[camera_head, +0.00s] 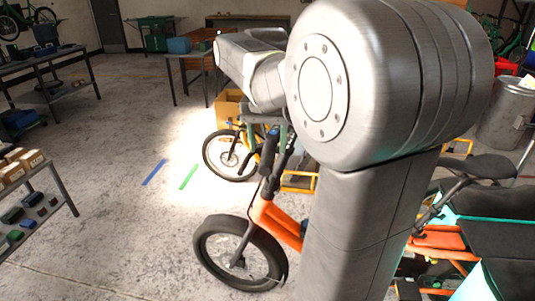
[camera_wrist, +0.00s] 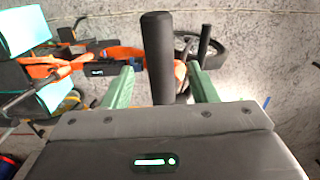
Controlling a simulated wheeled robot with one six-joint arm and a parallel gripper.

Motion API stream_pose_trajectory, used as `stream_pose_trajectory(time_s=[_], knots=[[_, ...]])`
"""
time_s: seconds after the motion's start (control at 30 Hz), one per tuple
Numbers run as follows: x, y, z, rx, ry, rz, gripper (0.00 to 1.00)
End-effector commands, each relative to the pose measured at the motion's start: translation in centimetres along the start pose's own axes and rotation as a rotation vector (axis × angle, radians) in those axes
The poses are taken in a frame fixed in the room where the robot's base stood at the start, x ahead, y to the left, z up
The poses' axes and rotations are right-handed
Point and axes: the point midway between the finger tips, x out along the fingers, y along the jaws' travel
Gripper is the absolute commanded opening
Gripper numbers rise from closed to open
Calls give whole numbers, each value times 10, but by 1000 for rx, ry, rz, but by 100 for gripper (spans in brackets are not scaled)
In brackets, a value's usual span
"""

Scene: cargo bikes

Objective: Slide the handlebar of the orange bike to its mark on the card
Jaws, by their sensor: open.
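The orange bike (camera_head: 277,222) stands in front of me in the head view, partly hidden behind my arm. Its handlebar shows as a dark upright grip (camera_head: 269,150) there. In the wrist view, a thick black handlebar grip (camera_wrist: 157,45) stands upright in the picture between the two green fingers of my gripper (camera_wrist: 160,70). The fingers are open, with a gap visible on each side of the grip. A second dark grip (camera_wrist: 204,42) shows farther off to the right. The orange frame (camera_wrist: 70,62) lies behind. I cannot make out the card or its mark.
A second bike with a dark front wheel (camera_head: 230,156) stands behind. A shelf with boxes (camera_head: 35,205) is at the left, and workbenches (camera_head: 45,72) are farther back. Blue tape (camera_head: 153,172) and green tape (camera_head: 188,176) mark the floor. The left-centre floor is clear.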

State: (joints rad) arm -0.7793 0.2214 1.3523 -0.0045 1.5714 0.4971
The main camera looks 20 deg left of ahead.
Motion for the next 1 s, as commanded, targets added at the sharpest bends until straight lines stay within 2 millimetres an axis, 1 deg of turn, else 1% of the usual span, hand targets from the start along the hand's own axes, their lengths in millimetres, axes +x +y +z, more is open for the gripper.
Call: stream_pose_trajectory(time_s=[0.03, 0.2, 0.33, 0.57, 0.67, 0.7, 0.83, 0.87, 1.0], knots=[[9, 0, 0, 0, -2, 1, 53], [25, 0, 0, 0, 0, 0, 53], [30, 0, 0, 0, 1, -1, 53], [30, 0, 0, 0, 1, -1, 53], [30, 0, 0, 0, 1, -1, 35], [30, 0, 0, 0, 1, -1, 27], [30, 0, 0, 0, 1, 0, 2], [30, 0, 0, 0, 1, 0, 0], [29, 0, 0, 0, 1, 0, 0]])
